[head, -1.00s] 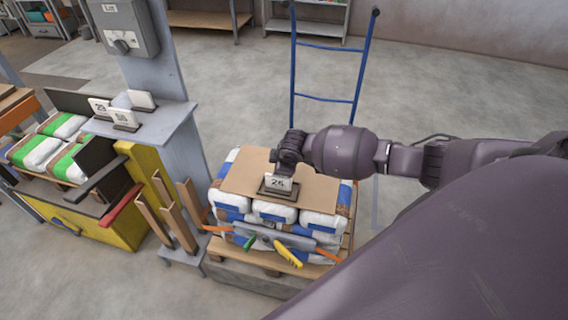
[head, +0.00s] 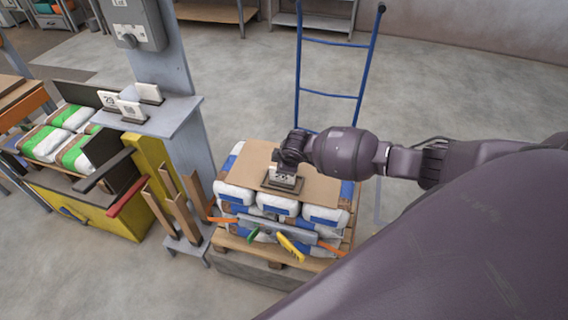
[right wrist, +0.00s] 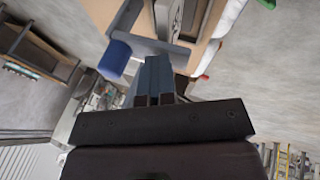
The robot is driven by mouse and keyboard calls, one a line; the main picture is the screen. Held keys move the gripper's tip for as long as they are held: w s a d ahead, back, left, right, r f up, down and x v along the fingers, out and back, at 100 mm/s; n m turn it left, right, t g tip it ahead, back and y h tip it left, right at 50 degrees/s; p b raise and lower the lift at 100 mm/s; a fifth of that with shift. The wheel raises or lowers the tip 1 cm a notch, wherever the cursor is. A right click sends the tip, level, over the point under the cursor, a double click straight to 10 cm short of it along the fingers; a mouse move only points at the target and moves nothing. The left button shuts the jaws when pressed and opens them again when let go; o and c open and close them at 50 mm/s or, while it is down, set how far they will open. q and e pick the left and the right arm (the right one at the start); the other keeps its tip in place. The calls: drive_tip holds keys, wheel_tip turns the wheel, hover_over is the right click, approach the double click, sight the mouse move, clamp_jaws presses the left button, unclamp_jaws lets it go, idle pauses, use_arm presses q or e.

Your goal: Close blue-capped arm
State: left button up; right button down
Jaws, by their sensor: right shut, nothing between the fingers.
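In the right wrist view a blue cylindrical cap (right wrist: 115,58) shows left of my right gripper (right wrist: 158,62). A dark grey bar (right wrist: 172,47) lies close beside it, just beyond my fingertips. I cannot tell whether the fingers touch the bar. The fingers are together and hold nothing. In the head view my right gripper (head: 288,162) points down over the cardboard sheet on the bag stack, beside a small number card (head: 284,177). The blue cap cannot be made out in the head view. My left gripper is not in view.
White and blue bags (head: 236,196) are stacked on a wooden pallet (head: 240,246). A grey bar with green and yellow handles (head: 292,247) crosses their front. A yellow machine (head: 112,218) with a red-ended arm (head: 128,196) and a grey post (head: 168,70) stand left. A blue ladder-like frame (head: 362,75) stands behind.

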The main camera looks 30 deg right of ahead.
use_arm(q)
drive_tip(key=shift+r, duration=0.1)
use_arm(e)
drive_tip(key=shift+s+a, duration=0.15)
drive_tip(key=shift+r+p, duration=0.75)
drive_tip(key=shift+p, duration=0.2)
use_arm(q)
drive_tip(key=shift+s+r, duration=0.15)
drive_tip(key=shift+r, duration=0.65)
use_arm(e)
drive_tip(key=shift+r, duration=0.2)
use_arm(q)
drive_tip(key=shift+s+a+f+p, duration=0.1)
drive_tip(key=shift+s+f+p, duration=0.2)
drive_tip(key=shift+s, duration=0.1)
use_arm(e)
drive_tip(key=v, duration=1)
drive_tip(key=shift+r, duration=0.15)
